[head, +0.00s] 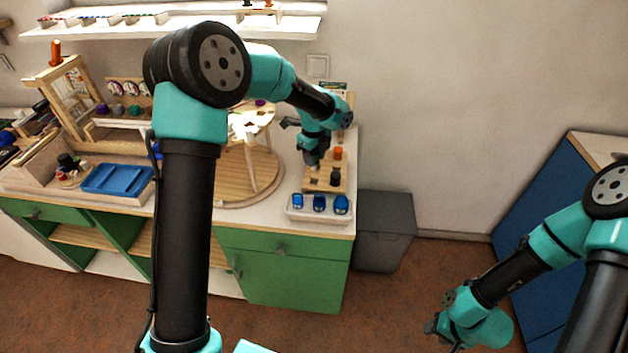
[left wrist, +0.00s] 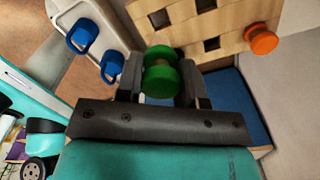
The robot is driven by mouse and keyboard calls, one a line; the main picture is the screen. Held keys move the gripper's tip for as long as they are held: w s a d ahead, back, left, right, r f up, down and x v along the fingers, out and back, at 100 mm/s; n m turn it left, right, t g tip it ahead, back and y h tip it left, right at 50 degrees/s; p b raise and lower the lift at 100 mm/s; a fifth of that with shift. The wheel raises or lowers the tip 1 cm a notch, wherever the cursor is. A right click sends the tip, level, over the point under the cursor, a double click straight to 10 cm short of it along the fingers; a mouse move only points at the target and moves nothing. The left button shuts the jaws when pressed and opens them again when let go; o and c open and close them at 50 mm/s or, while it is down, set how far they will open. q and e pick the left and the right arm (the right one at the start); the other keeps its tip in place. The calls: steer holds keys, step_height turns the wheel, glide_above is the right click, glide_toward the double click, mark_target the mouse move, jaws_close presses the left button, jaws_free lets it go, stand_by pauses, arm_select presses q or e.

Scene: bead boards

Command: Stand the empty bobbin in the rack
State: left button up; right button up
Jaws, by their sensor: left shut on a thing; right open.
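My left gripper (left wrist: 160,88) is shut on a green-ended bobbin (left wrist: 161,80), gripped between its two fingers. The middle of the bobbin is narrow and partly hidden. In the head view my left gripper (head: 311,160) is at the left side of the wooden rack (head: 318,183), and the bobbin cannot be made out there. The rack also shows in the left wrist view (left wrist: 185,33), with several dark square holes beyond the bobbin. An orange bobbin (head: 338,153) and a dark bobbin (head: 335,177) are at the rack. My right gripper (head: 434,327) is open, low over the floor.
A white tray (head: 317,216) with blue mugs (head: 319,202) stands in front of the rack at the counter edge. A round wooden board (head: 235,180) lies to the left. A grey bin (head: 385,230) stands right of the counter.

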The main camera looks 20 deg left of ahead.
arm_select(q)
glide_above(314, 176)
steer(key=s, duration=0.2)
steer(key=shift+s+d+f, duration=0.1)
steer(key=shift+d+f, duration=0.15)
steer(key=shift+f, duration=0.85)
steer(key=shift+s+d+f, duration=0.1)
steer(key=shift+d+f, duration=0.1)
steer(key=shift+f, duration=0.85)
steer(key=shift+f, duration=1.9)
steer(key=shift+f, duration=0.1)
steer(key=o, duration=0.9)
step_height(314, 176, up, 12)
steer(key=shift+r, duration=0.15)
